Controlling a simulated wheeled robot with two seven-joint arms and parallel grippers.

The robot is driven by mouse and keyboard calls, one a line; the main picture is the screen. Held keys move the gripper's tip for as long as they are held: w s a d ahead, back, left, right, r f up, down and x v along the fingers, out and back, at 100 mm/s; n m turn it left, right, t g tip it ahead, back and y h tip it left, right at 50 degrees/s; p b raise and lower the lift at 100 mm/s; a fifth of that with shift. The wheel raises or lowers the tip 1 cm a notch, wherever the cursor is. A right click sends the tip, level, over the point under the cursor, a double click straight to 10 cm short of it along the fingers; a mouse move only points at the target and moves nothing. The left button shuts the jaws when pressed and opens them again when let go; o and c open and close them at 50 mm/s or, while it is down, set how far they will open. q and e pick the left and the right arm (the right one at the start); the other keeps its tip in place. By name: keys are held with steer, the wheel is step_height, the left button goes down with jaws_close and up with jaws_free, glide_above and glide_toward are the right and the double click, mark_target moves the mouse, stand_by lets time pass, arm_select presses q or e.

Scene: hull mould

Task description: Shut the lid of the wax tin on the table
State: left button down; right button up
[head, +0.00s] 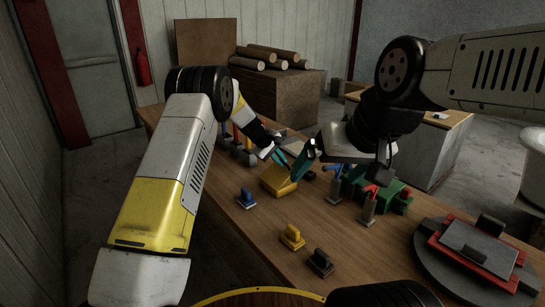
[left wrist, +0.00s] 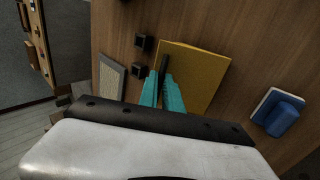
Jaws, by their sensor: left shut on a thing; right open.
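The yellow wax tin (head: 279,180) stands on the table, a boxy block with a slanted top. In the left wrist view its flat yellow face (left wrist: 205,78) fills the space behind my fingers. My left gripper (head: 279,158) is at the tin's far upper edge. Its teal fingers (left wrist: 163,88) are close together on a slim dark piece at the yellow edge, seemingly the lid's tab. How far the lid stands open is hard to tell.
On the wooden table (head: 240,225) are a blue-handled block (head: 246,198), a yellow one (head: 292,237) and a dark one (head: 320,262). Green and red clamp-like parts (head: 375,192) stand right of the tin. A round dark stand with a red mould (head: 475,252) is at front right.

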arm_select(q)
steer(key=shift+w+d+f+g+y, duration=0.25)
steer(key=shift+d+y, duration=0.15)
steer(key=shift+d, duration=0.1)
steer(key=shift+w+d+f+g+y, duration=0.1)
steer(key=shift+w+d+g+y, duration=0.15)
steer(key=shift+d+y, duration=0.2)
steer(key=shift+w+d+f+h, duration=0.15)
steer(key=shift+w+d+f, duration=0.2)
steer(key=shift+d+f, duration=0.3)
steer(key=shift+w+d+f+h, duration=0.1)
steer(key=shift+w+d+f, duration=0.2)
steer(key=shift+d+f, duration=0.35)
steer(key=shift+f, duration=0.25)
steer(key=c, duration=1.5)
jaws_free()
steer(key=shift+w+d+f, duration=0.1)
steer(key=shift+f, duration=0.05)
steer(key=shift+c, duration=0.2)
steer(key=shift+a+f, duration=0.25)
steer(key=shift+a, duration=0.15)
steer(key=shift+a+r, duration=0.1)
steer(key=shift+r, duration=0.05)
steer(key=v, duration=0.7)
steer(key=shift+s+r, duration=0.2)
